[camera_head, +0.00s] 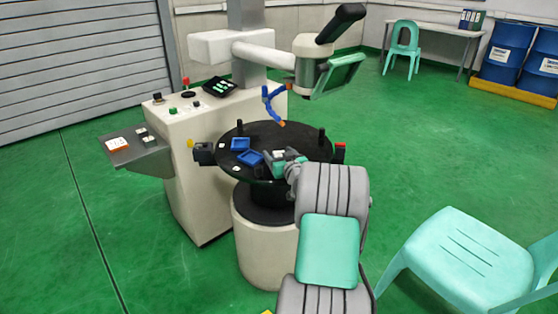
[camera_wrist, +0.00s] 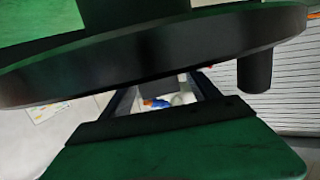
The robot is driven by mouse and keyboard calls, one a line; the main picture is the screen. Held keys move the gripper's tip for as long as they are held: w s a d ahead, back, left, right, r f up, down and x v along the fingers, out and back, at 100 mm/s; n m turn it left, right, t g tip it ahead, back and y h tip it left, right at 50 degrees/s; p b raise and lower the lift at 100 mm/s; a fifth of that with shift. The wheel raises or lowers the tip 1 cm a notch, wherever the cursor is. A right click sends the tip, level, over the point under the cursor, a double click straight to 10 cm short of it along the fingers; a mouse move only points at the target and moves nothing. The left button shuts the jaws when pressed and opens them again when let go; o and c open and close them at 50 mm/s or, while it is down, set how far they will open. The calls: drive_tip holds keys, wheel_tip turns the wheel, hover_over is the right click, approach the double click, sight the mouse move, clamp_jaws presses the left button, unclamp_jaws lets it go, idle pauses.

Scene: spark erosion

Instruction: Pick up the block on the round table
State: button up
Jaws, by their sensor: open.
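The round table (camera_head: 290,133) is a black disc on a pale column in the head view. In the wrist view its dark rim (camera_wrist: 150,55) crosses the upper part of the picture, which looks upside down. A grey blocky shape (camera_wrist: 157,88) at the rim shows between my fingers; it may be the block, but I cannot be sure. In the head view I cannot make the block out, and my gripper may hide it. My gripper (camera_head: 272,159) is low over the table's near side. In the wrist view my gripper (camera_wrist: 166,88) is open, its fingers apart.
Two blue trays (camera_head: 240,144) (camera_head: 250,158) lie left of my gripper. Black pegs (camera_head: 322,135) stand on the table. A blue hose (camera_head: 271,103) with an orange tip hangs above it. The white machine (camera_head: 205,180) stands behind left; a turquoise chair (camera_head: 460,255) is at right.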

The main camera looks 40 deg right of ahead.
drive_tip(key=x, duration=0.2)
drive_tip(key=shift+w+f, duration=0.1)
drive_tip(key=shift+w, duration=0.2)
drive_tip(key=shift+c, duration=0.4)
drive_tip(key=shift+s+d, duration=0.1)
drive_tip(key=c, duration=1.2)
clamp_jaws()
